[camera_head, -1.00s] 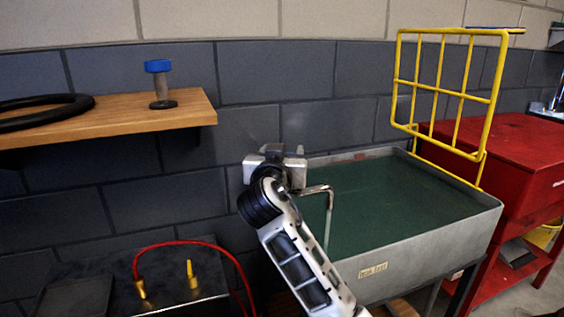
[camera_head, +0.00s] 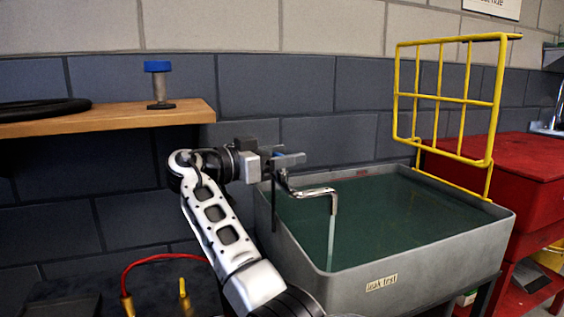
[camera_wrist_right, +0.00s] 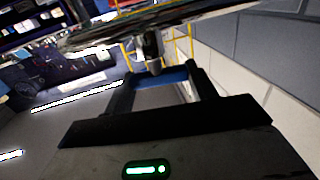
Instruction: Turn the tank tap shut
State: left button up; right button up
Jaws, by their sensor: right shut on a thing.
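The metal tap (camera_head: 318,192) has a bent spout over the left side of the grey tank (camera_head: 400,268), labelled "leak test". A thin stream of water (camera_head: 331,240) runs from the spout into the dark green water. My right gripper (camera_head: 268,163) is at the top of the tap, shut on its blue handle (camera_head: 291,160). In the right wrist view, the blue handle (camera_wrist_right: 175,77) lies between the two fingers, and part of it is hidden. My left gripper is not in view.
A yellow wire rack (camera_head: 447,100) stands up at the tank's back right. A red cabinet (camera_head: 520,165) is to the right. A wooden shelf (camera_head: 100,120) with a blue-topped post (camera_head: 158,83) is on the left wall. A red hose (camera_head: 150,260) arches at lower left.

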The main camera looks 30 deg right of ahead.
jog(key=shift+m+g, duration=0.7)
jog(key=shift+g, duration=0.7)
jog(key=o, duration=1)
jog(key=shift+d, duration=0.1)
